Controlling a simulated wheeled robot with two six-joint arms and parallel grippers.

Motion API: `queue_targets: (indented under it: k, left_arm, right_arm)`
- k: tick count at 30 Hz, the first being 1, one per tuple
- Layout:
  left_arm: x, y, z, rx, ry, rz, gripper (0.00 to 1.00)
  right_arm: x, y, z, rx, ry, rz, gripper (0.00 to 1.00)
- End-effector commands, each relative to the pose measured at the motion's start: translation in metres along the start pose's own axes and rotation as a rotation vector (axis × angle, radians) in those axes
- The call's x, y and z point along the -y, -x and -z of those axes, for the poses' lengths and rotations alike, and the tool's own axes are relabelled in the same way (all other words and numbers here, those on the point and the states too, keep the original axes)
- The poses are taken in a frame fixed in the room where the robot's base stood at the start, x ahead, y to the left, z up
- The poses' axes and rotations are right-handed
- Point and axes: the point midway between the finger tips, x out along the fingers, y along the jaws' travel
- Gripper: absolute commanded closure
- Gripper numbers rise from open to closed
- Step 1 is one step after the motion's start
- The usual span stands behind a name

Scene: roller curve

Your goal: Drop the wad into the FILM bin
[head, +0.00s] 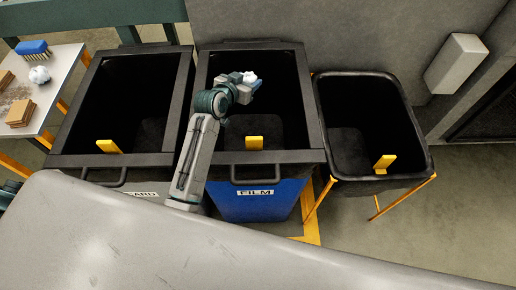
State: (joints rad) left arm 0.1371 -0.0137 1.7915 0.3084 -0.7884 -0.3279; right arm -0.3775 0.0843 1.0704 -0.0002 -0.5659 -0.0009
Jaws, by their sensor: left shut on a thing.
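The FILM bin (303,102) stands in the middle of the head view, with a black rim, a blue front and a white FILM label. My left gripper (252,82) is over the opening of this bin, toward its left and far side. It is shut on a small white wad (249,76), which shows between and above the fingers. Part of the wad is hidden by the fingers. My right gripper is not in view.
A bin (70,160) with a partly hidden label stands left of the FILM bin. A black bin (427,150) on orange legs stands right. A table (62,75) at far left holds a brush (33,48), another white wad (39,75) and brown blocks (20,112). A grey wall rises behind.

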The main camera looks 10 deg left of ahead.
Motion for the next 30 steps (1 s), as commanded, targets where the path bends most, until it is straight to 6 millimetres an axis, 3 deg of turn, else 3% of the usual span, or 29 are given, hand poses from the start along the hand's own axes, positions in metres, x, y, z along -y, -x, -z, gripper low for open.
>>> queue_targets:
  k: [4,5,8,9,20,30]
  left_arm:
    - [0.000,0.000,0.000,0.000,0.000,0.000,0.69]
    - [0.000,0.000,0.000,0.000,0.000,0.000,0.44]
    - [0.000,0.000,0.000,0.000,0.000,0.000,0.25]
    - [0.000,0.000,0.000,0.000,0.000,0.000,0.23]
    - [0.000,0.007,0.000,-0.001,-0.001,0.001,0.23]
    - [0.001,0.069,-0.001,0.000,-0.003,0.001,0.23]
  right_arm:
    - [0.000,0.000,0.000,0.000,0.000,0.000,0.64]
    - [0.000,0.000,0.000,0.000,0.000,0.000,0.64]
    - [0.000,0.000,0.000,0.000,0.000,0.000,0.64]
    - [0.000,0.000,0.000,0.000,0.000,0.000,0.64]
    - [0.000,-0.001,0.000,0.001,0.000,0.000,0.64]
    - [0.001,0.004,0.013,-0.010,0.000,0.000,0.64]
